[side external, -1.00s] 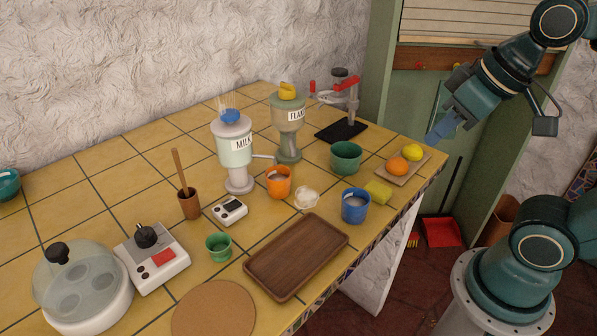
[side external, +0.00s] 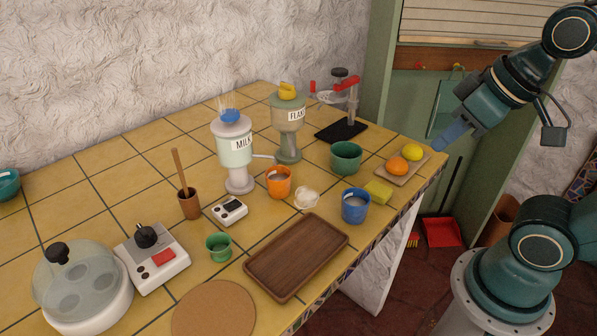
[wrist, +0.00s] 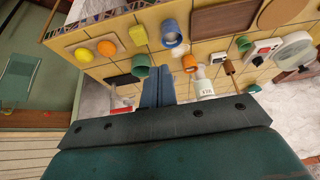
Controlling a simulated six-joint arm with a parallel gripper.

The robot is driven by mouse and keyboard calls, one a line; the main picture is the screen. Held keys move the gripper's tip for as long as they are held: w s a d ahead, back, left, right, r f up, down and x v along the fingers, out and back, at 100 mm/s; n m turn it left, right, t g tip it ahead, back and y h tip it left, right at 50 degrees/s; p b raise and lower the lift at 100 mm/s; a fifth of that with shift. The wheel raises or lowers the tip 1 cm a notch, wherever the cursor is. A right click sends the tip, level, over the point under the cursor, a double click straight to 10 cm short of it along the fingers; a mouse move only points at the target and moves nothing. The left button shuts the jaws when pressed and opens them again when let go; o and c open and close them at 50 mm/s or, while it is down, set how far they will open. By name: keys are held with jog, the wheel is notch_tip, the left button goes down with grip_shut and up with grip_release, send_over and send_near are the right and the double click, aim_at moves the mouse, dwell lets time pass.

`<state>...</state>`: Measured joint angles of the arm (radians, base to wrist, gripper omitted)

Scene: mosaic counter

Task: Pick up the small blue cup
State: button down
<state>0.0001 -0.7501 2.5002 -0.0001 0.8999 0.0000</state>
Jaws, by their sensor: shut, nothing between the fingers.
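The small blue cup (side external: 355,206) stands upright on the tiled counter (side external: 120,190), near its right edge, with something pale inside. It also shows near the top of the wrist view (wrist: 171,34). My gripper (side external: 445,145) is at the right in the side view, in the air beyond the counter's right end, well apart from the cup. Its blue fingers (wrist: 158,82) are together and empty in the wrist view.
Close to the cup are a yellow sponge-like block (side external: 378,192), a wooden tray (side external: 297,256), an orange cup (side external: 278,182) and a green bowl (side external: 346,157). A board with fruit (side external: 422,166) lies at the right corner. Tall MILK (side external: 235,155) and FLAKES (side external: 288,125) dispensers stand behind.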

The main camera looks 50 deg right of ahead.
jog(key=c, duration=2.2)
grip_release()
jog(key=c, duration=0.5)
grip_release()
jog(key=m+g+y, duration=0.4)
jog(key=m+g, duration=0.1)
jog(key=m, duration=1.1)
send_near(355, 207)
notch_tip(355, 207, up, 3)
jog(key=d, duration=0.3)
jog(key=shift+w+d+f+m+y, duration=0.15)
jog(key=shift+w+f+m, duration=0.3)
jog(key=shift+m, duration=0.25)
jog(key=shift+w+d+f+m+y, duration=0.15)
jog(key=shift+w+f+m, duration=0.25)
jog(key=shift+m, duration=0.3)
jog(key=shift+s+f, duration=0.1)
jog(key=shift+f, duration=0.1)
jog(key=shift+s+x, duration=0.2)
jog(key=shift+x, duration=4)
